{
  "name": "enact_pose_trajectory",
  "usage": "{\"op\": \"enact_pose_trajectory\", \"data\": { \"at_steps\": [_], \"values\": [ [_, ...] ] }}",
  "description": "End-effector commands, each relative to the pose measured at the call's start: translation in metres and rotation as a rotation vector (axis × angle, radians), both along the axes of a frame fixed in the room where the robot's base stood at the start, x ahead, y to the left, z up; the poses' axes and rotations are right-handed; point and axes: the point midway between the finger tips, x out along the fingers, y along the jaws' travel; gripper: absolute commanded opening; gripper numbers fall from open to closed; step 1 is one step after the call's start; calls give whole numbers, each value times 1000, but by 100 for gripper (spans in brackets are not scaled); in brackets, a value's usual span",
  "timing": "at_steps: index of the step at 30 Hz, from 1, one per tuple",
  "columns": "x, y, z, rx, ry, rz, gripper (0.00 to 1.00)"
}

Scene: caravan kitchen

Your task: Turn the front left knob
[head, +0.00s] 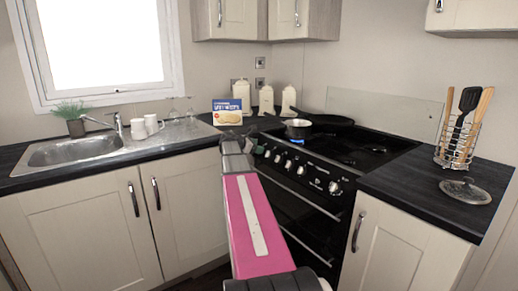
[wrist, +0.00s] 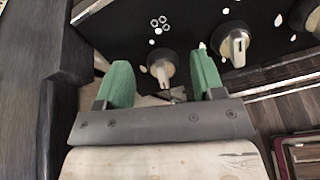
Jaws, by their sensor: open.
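The black cooker (head: 345,150) has a row of pale knobs along its front panel. In the wrist view a knob (wrist: 161,70) at the left end of the visible row lies between my gripper's two green fingers. My gripper (wrist: 163,62) is open, with one finger on each side of that knob; I cannot tell whether either touches it. A second knob (wrist: 235,45) is to the right, outside the fingers. In the head view my gripper (head: 256,150) is at the left end of the panel, and my arm hides part of the cooker front there.
A saucepan (head: 298,129) and a black frying pan (head: 325,119) are on the hob. The dark worktop (wrist: 30,80) edge is close to my gripper's left. A utensil rack (head: 457,150) stands on the right worktop. The sink (head: 75,152) is at left.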

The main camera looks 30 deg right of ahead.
Motion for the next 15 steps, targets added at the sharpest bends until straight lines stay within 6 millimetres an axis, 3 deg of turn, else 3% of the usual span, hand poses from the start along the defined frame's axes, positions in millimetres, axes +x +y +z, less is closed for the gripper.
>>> {"op": "enact_pose_trajectory", "data": {
  "at_steps": [6, 15],
  "values": [
    [1, -15, -6, 0, -1, 1, 62],
    [1, -16, -6, 1, -1, 1, 62]
  ]
}}
